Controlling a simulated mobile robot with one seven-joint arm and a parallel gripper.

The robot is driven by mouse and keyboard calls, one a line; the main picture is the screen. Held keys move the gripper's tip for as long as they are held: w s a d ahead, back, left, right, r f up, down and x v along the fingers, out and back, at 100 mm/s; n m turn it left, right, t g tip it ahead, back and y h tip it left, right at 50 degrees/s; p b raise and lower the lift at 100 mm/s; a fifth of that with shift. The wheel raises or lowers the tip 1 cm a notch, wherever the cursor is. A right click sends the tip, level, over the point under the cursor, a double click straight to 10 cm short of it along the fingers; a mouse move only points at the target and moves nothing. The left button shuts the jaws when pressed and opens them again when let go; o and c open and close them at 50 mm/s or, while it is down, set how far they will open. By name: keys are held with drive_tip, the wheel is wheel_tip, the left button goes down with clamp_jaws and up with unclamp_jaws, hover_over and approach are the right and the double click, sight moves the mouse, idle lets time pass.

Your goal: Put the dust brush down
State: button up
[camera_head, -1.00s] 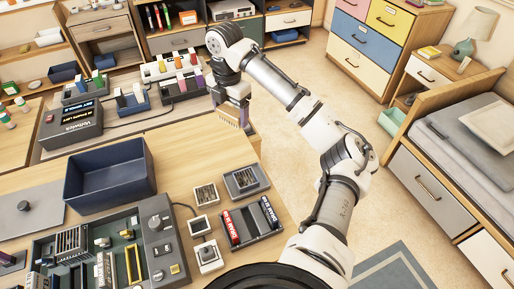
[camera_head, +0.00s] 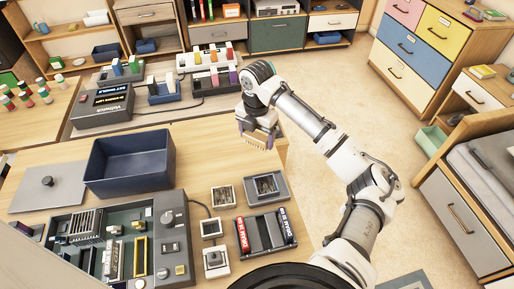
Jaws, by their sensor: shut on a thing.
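My gripper (camera_head: 259,131) is at the right side of the wooden table, near its far right corner. It points down and is shut on the dust brush (camera_head: 258,142). Only the brush's pale bristles show clearly, hanging below the jaws; its handle is mostly hidden by the gripper. The bristles are over or just at the tabletop (camera_head: 215,155). I cannot tell whether they touch it.
A dark blue open bin (camera_head: 130,163) stands left of the gripper. Bare table lies between bin and gripper. Colourful racks (camera_head: 210,65) stand behind.

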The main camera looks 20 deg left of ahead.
sight(257, 135)
drive_tip(key=shift+f+p, duration=0.55)
drive_tip(key=shift+f, duration=2.95)
drive_tip(key=shift+f, duration=0.15)
drive_tip(key=o, duration=0.9)
wheel_tip(257, 135, up, 12)
drive_tip(key=b, duration=0.3)
drive_tip(key=shift+r, duration=0.2)
drive_tip(key=shift+f, duration=0.1)
